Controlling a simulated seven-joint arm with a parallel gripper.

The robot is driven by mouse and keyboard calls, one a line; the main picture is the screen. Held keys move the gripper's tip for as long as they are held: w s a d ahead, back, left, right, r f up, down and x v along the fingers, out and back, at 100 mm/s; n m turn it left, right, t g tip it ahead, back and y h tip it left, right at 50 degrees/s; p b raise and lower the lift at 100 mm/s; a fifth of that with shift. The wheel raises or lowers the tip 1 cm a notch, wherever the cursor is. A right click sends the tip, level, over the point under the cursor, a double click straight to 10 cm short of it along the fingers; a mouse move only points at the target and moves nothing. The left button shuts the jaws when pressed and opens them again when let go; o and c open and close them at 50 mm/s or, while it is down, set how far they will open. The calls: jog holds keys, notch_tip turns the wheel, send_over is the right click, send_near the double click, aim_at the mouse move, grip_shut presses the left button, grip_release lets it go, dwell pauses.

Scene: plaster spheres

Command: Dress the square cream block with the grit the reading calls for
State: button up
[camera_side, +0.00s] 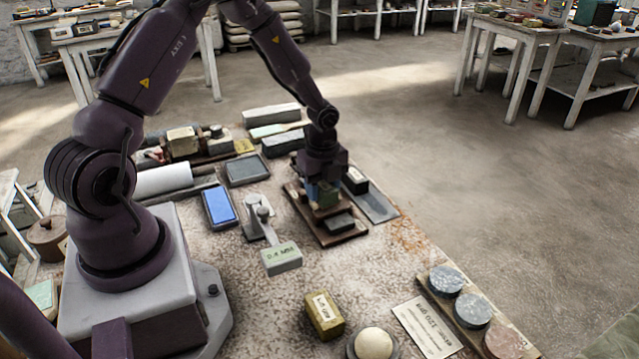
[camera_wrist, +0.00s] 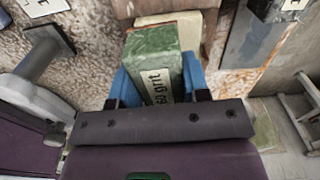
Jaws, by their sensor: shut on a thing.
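My gripper (camera_wrist: 160,88) has blue fingers shut on a green grit block (camera_wrist: 152,62), whose label ends in "grit"; its number is hard to read. In the side view my gripper (camera_side: 322,192) is over a wooden tray (camera_side: 298,207) with the block low between its fingers. A cream block (camera_wrist: 207,40) shows just beyond the green block in the wrist view, partly hidden by it; I cannot tell whether they touch. A grey gauge (camera_side: 256,212) stands left of the tray, with a pale green readout (camera_side: 282,259) that seems to say 0.4 MM.
A yellowish labelled block (camera_side: 324,316) stands at the front, near a pale round piece (camera_side: 373,343) on a dark dish. A printed card (camera_side: 427,328) lies beside a board with three round stones (camera_side: 473,310). A blue stone (camera_side: 219,208) and dark slab (camera_side: 247,169) lie left.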

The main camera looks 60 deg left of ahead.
jog(key=shift+a+r, duration=0.1)
jog(key=shift+a, duration=0.05)
jog(key=shift+a+r, duration=0.7)
jog(key=shift+a, duration=0.35)
jog(key=shift+r, duration=1.25)
jog(key=shift+r, duration=2.05)
